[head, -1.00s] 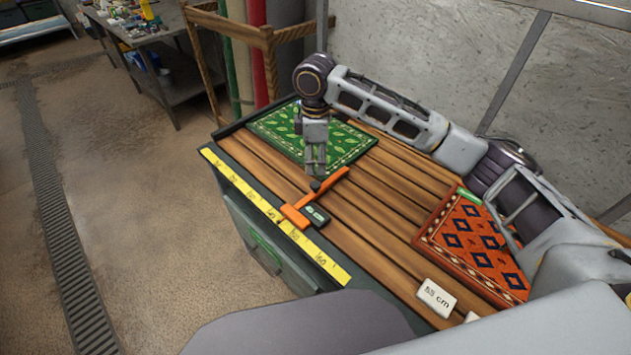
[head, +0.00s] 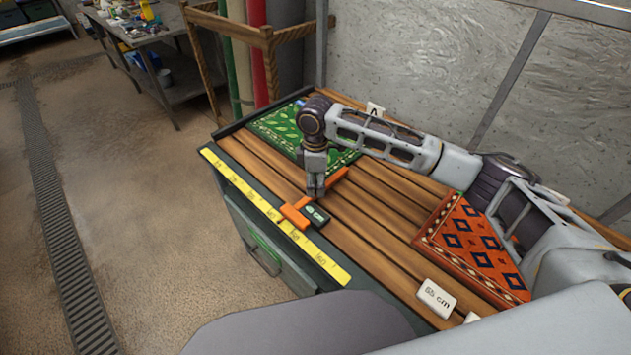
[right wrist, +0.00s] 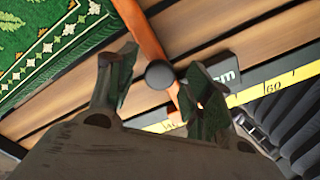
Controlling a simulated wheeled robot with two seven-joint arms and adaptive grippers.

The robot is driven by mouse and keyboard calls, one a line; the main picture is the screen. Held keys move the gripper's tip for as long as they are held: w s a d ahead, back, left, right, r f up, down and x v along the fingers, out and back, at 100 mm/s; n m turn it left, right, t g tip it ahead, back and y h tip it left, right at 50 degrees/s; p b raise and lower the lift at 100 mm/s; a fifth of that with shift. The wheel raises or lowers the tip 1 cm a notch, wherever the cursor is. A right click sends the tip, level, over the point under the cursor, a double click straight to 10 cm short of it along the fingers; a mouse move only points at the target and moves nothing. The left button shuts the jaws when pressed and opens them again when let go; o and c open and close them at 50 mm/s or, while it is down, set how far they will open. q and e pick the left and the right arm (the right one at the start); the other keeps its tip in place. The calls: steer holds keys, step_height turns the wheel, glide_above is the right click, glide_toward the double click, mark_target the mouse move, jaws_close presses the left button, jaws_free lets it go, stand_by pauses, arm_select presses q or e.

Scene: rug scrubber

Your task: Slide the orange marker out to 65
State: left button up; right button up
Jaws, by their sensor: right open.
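The orange marker (head: 294,215) lies across the slatted bench, its front end on the yellow ruler (head: 236,181), roughly between 40 and 50. A small dark block with a label (head: 317,215) sits beside its front end. My right gripper (head: 315,194) points down at the marker, hiding its dark round knob in the head view. In the right wrist view the open fingers (right wrist: 158,85) stand on either side of the knob (right wrist: 160,74) on the orange bar (right wrist: 140,28). I cannot tell whether they touch it. My left gripper is not in view.
A green patterned rug (head: 277,125) lies at the far end of the bench (head: 375,225), and a red-orange one (head: 465,250) at the right. A "55 cm" card (head: 436,298) is near the front right. The ruler's 60 (right wrist: 272,87) shows in the right wrist view.

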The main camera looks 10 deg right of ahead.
jaws_close()
stand_by(0.3)
steer(key=shift+d, duration=0.1)
